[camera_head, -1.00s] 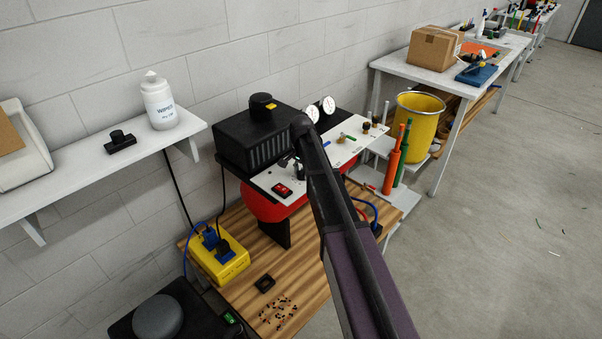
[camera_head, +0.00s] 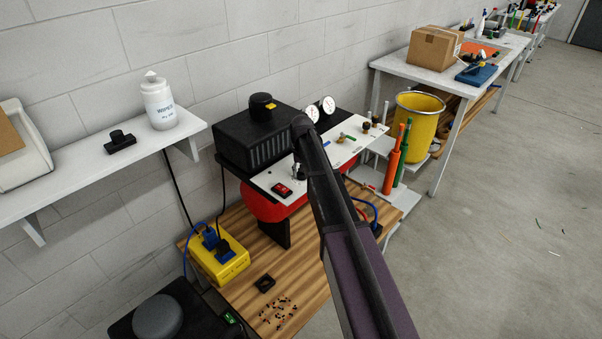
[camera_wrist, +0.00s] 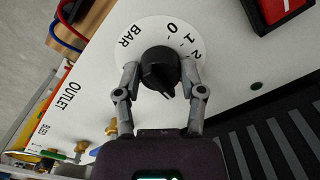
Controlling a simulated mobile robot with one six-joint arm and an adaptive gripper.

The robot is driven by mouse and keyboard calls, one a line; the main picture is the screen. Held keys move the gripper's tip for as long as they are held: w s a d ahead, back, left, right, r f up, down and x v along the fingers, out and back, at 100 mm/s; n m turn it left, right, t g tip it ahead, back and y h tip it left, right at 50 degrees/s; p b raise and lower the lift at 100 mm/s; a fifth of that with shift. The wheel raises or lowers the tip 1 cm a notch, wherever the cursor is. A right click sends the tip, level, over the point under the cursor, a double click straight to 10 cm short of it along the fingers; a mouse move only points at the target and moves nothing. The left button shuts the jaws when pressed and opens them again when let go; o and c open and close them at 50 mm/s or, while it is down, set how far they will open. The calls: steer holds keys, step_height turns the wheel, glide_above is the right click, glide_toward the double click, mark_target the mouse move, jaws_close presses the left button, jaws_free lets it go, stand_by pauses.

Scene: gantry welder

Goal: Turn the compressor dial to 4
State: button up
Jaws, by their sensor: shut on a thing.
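The compressor dial (camera_wrist: 160,68) is a black knob on a round white scale in the wrist view. The scale marks BAR, 0, 1 and 2 show above and beside the knob; any higher marks are hidden by the knob and my fingers. A narrow ridge on the knob points down toward my palm. My gripper (camera_wrist: 160,75) is shut on the knob, one finger on each side. In the head view the compressor (camera_head: 258,140) has a black housing and a white panel, and my arm mostly hides the dial area.
A red switch (camera_head: 282,188) sits on the panel near the dial; it also shows in the wrist view (camera_wrist: 284,10). Two gauges (camera_head: 327,104), brass outlet fittings (camera_head: 366,127) and the black housing crowd the panel. A yellow power box (camera_head: 219,259) stands on the wooden bench.

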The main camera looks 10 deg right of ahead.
steer(key=shift+s+n, duration=0.1)
steer(key=shift+n, duration=0.9)
steer(key=o, duration=1.2)
steer(key=shift+c, duration=0.2)
steer(key=s+r+m+p, duration=0.1)
steer(key=s+r+p, duration=0.1)
steer(key=s, duration=2.7)
steer(key=shift+r+p, duration=0.3)
steer(key=shift+a, duration=0.1)
